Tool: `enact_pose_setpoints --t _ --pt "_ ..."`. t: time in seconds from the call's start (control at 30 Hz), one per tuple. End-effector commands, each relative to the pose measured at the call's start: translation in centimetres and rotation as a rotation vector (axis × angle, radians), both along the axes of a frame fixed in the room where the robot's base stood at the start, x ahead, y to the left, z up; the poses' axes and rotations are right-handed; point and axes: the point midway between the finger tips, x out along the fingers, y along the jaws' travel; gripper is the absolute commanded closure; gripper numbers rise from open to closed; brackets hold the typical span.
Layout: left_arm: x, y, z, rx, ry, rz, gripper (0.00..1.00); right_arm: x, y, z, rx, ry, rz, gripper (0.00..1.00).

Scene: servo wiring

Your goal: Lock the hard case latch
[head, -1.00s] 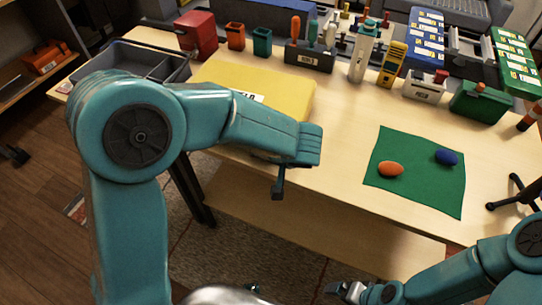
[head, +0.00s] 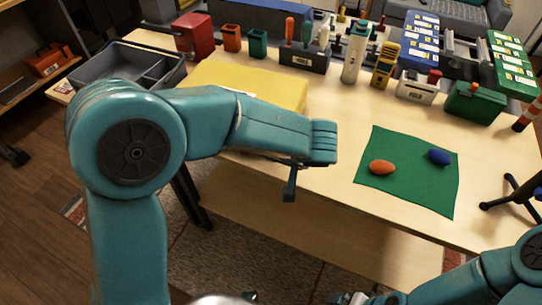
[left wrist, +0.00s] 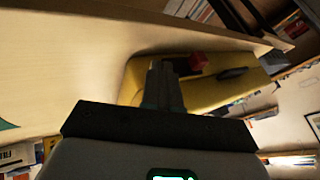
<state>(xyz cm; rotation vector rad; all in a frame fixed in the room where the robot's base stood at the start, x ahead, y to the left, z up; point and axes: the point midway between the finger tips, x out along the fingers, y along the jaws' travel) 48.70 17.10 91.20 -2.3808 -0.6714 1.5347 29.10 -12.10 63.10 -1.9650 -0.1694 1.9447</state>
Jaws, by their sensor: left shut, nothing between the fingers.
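The yellow hard case (head: 258,82) lies on the wooden table behind my left forearm, which hides part of its front. In the left wrist view the case (left wrist: 208,95) shows a red latch (left wrist: 198,62) and a dark handle (left wrist: 233,73) on its side. I cannot tell the latch's position. My left gripper (head: 289,195) is at the table's front edge, right of and in front of the case. Its fingers (left wrist: 164,68) are shut and empty, appearing in front of the case beside the red latch. My right gripper (head: 345,298) is at the bottom edge, mostly cut off.
A grey divided bin (head: 105,68) stands left of the case. Behind are a red box (head: 193,36) and a tool holder (head: 303,57). A green mat (head: 410,190) with an orange and a blue object lies at right. Bare table lies between case and mat.

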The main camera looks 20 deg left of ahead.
Motion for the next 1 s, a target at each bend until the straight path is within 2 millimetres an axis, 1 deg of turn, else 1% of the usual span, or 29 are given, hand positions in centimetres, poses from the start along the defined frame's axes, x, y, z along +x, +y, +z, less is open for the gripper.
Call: enact_pose_setpoints --t 0.03,0.23,0.43,0.6,1.0 --pt "-0.3 -0.4 0.8 -0.003 -0.002 -0.001 1.00 0.0 0.0 0.0 0.000 0.000 0.000 0.02" --pt "-1.5 -2.0 3.8 -0.001 -0.003 -0.001 1.00 0.0 0.0 -0.1 0.000 0.000 0.000 0.02" --pt "-2.5 -3.3 6.0 -0.001 -0.001 0.000 1.00 0.0 0.0 -0.1 0.000 0.000 0.000 0.02" --pt "-2.9 -3.8 6.7 0.000 0.001 0.000 1.00 0.0 0.0 -0.1 0.000 0.000 0.000 0.02" --pt "-2.9 -4.0 6.7 -0.001 0.002 0.001 1.00 0.0 0.0 -0.1 0.000 0.000 0.000 0.02"
